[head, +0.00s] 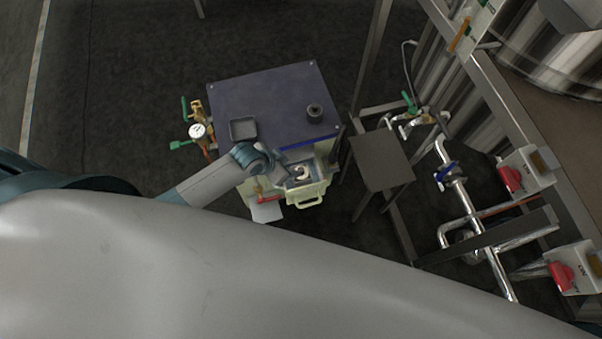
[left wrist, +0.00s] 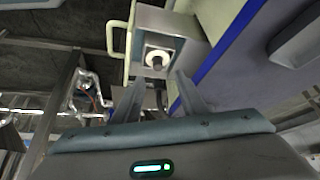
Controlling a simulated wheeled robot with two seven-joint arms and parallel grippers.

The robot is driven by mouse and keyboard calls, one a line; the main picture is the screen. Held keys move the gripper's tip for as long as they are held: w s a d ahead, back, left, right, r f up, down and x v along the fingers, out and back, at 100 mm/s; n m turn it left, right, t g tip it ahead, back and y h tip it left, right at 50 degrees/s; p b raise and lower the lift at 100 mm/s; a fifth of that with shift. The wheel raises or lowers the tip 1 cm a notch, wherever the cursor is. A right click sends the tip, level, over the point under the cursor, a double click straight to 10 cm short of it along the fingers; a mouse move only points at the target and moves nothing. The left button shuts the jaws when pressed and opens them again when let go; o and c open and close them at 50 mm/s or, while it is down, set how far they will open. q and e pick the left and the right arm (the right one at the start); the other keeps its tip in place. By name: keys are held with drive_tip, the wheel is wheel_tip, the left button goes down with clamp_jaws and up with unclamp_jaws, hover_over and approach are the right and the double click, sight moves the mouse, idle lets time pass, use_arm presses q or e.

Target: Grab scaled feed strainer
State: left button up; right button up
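A pale ring-shaped piece (head: 302,173), which looks like the strainer, sits in a grey metal box at the front of the blue-topped bench. It also shows in the left wrist view (left wrist: 157,59), inside the metal box (left wrist: 180,24). Scale on it is too small to make out. My left gripper (head: 284,163) is just to the left of the box in the head view. In the left wrist view its two fingers (left wrist: 160,84) stand apart, pointing towards the ring, with a dark stem-like part between or behind them. I see no grip on anything. My right gripper is not in view.
A pale yellow-green bin with a handle (head: 306,203) is below the box. The bench top (head: 270,95) holds a small dark tray (head: 243,129) and a black knob-like part (head: 314,112). A gauge (head: 198,130) and valves stand left. A stool (head: 382,160) and steel pipes are right.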

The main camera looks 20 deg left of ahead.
sight(301, 169)
use_arm(q)
drive_tip(key=shift+x, duration=1.35)
drive_tip(key=shift+p+x, duration=0.55)
drive_tip(key=shift+x, duration=2.05)
drive_tip(key=shift+s+d, duration=0.15)
clamp_jaws()
